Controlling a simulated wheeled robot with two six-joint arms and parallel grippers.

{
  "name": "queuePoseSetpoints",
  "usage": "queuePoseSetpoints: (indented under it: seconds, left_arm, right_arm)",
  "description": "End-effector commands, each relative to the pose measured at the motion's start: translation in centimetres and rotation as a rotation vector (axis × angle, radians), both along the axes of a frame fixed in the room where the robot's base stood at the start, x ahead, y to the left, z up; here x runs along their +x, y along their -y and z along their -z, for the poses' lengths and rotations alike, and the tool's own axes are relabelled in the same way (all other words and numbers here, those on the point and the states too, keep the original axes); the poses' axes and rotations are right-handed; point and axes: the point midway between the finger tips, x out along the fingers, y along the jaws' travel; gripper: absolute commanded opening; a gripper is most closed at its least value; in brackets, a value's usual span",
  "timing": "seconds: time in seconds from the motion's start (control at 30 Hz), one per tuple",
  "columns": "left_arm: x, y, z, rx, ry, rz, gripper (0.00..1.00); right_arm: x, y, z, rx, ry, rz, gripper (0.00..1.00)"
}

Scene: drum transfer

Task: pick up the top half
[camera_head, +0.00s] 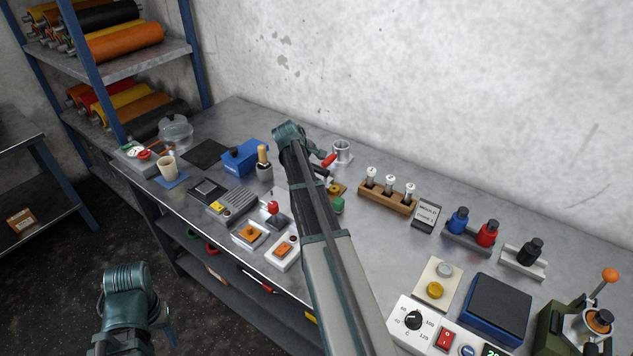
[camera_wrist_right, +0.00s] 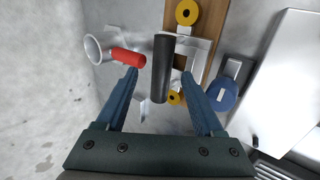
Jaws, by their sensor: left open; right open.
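My right gripper (camera_wrist_right: 158,74) is open, its two blue fingers apart in the right wrist view. A black cylindrical handle (camera_wrist_right: 162,70) lies between the fingertips in that picture; I cannot tell whether they touch it. Beside it is a grey metal block (camera_wrist_right: 201,50) on a wooden board with yellow knobs (camera_wrist_right: 187,12). This looks like the piece with the top half, but the seam between halves is hidden. In the head view the black handle (camera_head: 322,171) shows just right of my right wrist. My left gripper (camera_head: 168,333) is low at the left, off the bench, open and empty.
Close by the black handle are a red handle (camera_wrist_right: 128,57) and a metal cup (camera_wrist_right: 95,48). A wooden vial rack (camera_head: 387,198) stands to the right. Several switch boxes line the front edge.

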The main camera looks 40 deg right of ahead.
Motion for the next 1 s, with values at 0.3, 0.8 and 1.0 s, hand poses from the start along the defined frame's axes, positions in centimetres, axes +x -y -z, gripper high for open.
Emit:
queuePoseSetpoints:
  seconds: [0.3, 0.8, 1.0]
  left_arm:
    - [0.0, 0.0, 3.8, 0.000, 0.000, 0.000, 0.50]
    - [0.0, 0.0, 3.6, 0.000, 0.000, 0.000, 0.50]
    - [0.0, 0.0, 3.6, 0.000, 0.000, 0.000, 0.50]
  right_arm:
    - [1.0, 1.8, 3.8, 0.000, 0.001, 0.001, 0.69]
    - [1.0, 1.9, 3.6, 0.000, 0.000, 0.000, 0.28]
    - [1.0, 1.9, 3.6, 0.000, 0.000, 0.000, 0.00]
